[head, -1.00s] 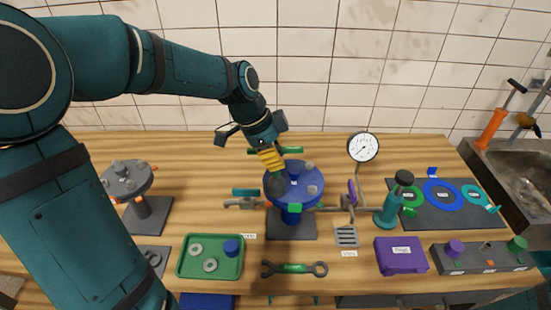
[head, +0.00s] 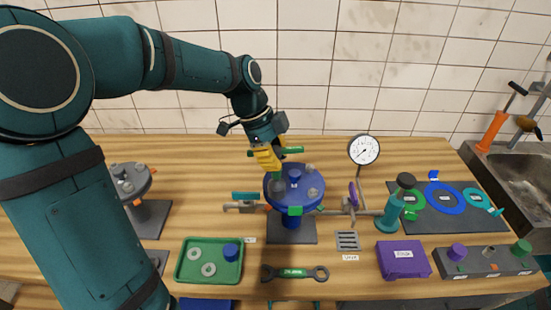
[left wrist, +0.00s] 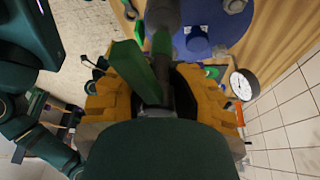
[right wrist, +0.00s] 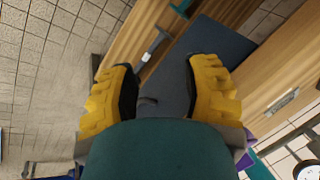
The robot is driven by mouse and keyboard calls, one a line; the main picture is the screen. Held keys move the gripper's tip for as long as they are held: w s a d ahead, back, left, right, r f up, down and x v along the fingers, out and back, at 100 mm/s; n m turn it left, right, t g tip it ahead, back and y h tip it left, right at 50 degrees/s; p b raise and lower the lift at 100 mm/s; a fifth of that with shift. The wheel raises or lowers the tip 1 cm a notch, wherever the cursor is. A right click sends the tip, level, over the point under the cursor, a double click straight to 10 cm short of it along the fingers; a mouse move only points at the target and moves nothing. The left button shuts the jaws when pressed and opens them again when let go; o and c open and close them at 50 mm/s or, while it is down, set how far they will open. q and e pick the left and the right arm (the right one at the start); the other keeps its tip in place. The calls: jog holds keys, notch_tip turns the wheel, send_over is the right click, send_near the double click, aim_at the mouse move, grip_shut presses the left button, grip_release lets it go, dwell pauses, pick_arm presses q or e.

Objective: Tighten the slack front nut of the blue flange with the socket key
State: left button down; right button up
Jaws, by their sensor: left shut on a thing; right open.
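The blue flange (head: 310,192) stands on a dark base in the middle of the table, with several grey nuts on top. My left gripper (head: 268,158) is above its left side, shut on the socket key. The key's green handle (left wrist: 132,68) sits between the yellow fingers in the left wrist view. Its dark socket (head: 278,187) points down at the flange's front-left part; the nut under it is hidden, so I cannot tell how it is seated. Another nut (left wrist: 235,5) shows in that view. My right gripper (right wrist: 160,85) is open and empty, away from the flange.
A green tray (head: 182,268), a spanner (head: 295,273) and a purple box (head: 403,260) are in front. A grey flange (head: 130,180) is left, partly behind my arm.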

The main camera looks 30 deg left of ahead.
aim_at(279, 149)
pick_arm(q)
jog(key=shift+n, duration=0.3)
jog(key=shift+r, duration=0.45)
jog(key=shift+r+p, duration=1.25)
jog(key=shift+r, duration=0.4)
